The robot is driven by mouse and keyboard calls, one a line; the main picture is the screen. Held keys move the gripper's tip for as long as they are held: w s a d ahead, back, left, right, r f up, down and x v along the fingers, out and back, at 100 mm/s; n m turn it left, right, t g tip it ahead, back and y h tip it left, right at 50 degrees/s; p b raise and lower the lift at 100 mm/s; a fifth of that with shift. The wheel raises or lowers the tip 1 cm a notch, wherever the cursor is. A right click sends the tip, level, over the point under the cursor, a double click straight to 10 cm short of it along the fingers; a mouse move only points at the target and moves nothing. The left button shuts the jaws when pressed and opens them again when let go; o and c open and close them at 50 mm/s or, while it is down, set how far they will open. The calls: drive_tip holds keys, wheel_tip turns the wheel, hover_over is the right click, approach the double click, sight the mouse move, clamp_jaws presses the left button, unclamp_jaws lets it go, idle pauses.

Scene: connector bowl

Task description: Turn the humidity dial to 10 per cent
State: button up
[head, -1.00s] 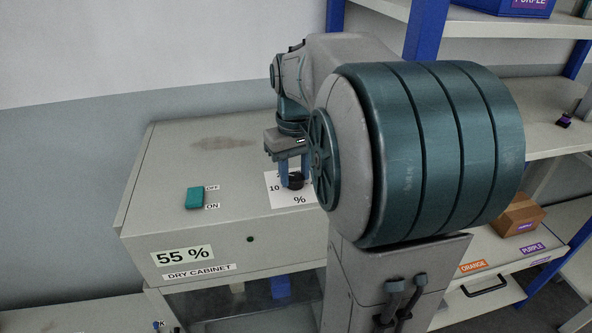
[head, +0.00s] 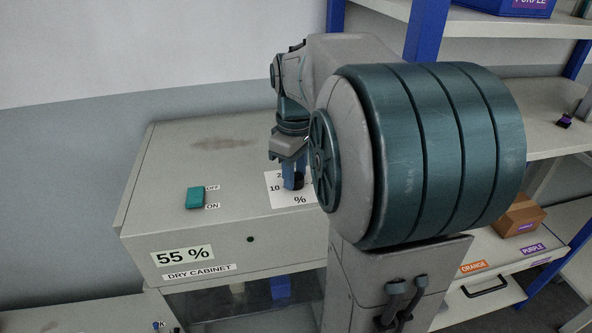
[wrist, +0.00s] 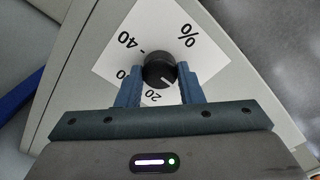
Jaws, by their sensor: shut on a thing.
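The humidity dial (wrist: 160,70) is a round black knob on a white scale card (wrist: 207,57). In the wrist view my gripper (wrist: 157,76) is shut on it, one blue finger on each side. A pale mark on the knob points down and right, to the right of the "20". The "40" and the "%" are readable; another number is partly covered by the left finger. In the head view my gripper (head: 292,182) is upright over the card (head: 277,203), where "10" shows at the left. The cabinet's display (head: 183,256) reads 55 %.
The card lies on top of the grey dry cabinet (head: 230,224). A teal switch (head: 194,198) with OFF and ON labels stands to the left. Shelves with a cardboard box (head: 519,216) are at the right. My arm hides the cabinet's right side.

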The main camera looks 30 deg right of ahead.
sight(296, 176)
idle(0.3)
drive_tip(key=o, duration=1)
drive_tip(key=shift+s, duration=0.1)
drive_tip(key=shift+c, duration=0.2)
drive_tip(key=shift+r, duration=0.1)
wheel_tip(296, 176, up, 14)
drive_tip(key=shift+f, duration=0.2)
drive_tip(key=s+a+f+m, duration=0.1)
drive_tip(key=a+f, duration=0.1)
drive_tip(key=f, duration=0.1)
drive_tip(key=s+a+f+m+t, duration=0.1)
drive_tip(key=s+a+f, duration=0.1)
drive_tip(key=s+a+f+m, duration=0.1)
drive_tip(key=s+a+f, duration=0.1)
drive_tip(key=a+f, duration=0.1)
drive_tip(key=shift+s+f+t, duration=0.25)
drive_tip(key=shift+f+t, duration=0.05)
drive_tip(key=s+a+f+m, duration=0.1)
drive_tip(key=s+a+f, duration=0.1)
drive_tip(key=f, duration=0.3)
drive_tip(key=s+a+f+m+t, duration=0.1)
drive_tip(key=s+a+f+m, duration=0.1)
drive_tip(key=s+f, duration=0.3)
drive_tip(key=shift+a+t, duration=0.3)
drive_tip(key=shift+a, duration=0.05)
